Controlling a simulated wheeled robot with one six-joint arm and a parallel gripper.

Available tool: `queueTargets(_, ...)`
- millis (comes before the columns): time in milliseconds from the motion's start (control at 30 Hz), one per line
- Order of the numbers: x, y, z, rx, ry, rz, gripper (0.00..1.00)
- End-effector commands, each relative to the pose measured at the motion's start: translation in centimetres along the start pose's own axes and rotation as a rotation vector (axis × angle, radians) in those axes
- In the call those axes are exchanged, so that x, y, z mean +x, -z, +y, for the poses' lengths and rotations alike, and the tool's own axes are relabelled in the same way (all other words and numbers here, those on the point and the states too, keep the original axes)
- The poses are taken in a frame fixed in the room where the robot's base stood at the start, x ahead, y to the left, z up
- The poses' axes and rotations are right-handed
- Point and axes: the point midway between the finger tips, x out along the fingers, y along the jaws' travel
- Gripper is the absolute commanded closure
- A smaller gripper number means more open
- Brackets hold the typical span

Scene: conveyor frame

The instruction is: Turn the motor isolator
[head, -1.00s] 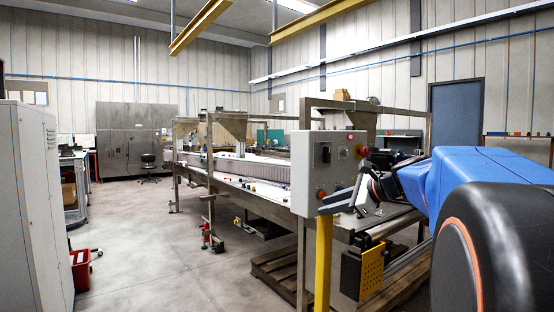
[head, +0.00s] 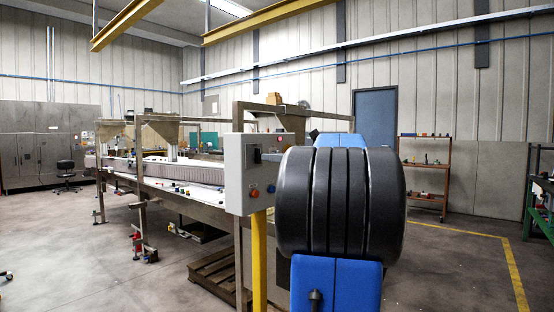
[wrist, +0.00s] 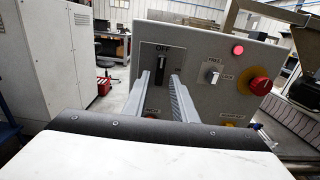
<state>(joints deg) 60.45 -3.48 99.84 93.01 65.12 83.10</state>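The handle looks upright. It sits at the upper left of the grey control box (wrist: 212,100); in the head view the isolator (head: 257,155) shows on the box (head: 236,178). My gripper (wrist: 160,80) is open in the wrist view, its two fingers apart and pointing at the isolator. The handle appears between the fingertips, but I cannot tell whether they reach around it. Nothing is held. In the head view my arm hides the gripper.
The box also carries a red lamp (wrist: 238,49), a small selector switch (wrist: 211,74) and a red emergency stop (wrist: 260,86). A yellow post (head: 259,262) stands below it. The conveyor frame (head: 165,195) runs behind.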

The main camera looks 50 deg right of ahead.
Motion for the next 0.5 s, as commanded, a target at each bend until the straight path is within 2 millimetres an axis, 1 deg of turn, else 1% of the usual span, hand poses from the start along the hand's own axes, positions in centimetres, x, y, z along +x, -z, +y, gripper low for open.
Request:
queueTargets(100, 1.5, 0.0, 0.1, -0.001, -0.002, 0.0, 0.75)
queueTargets(300, 3.6, 0.1, 0.1, -0.001, -0.002, 0.001, 0.75)
queueTargets(500, 4.8, 0.0, 0.1, -0.002, -0.001, 0.001, 0.75)
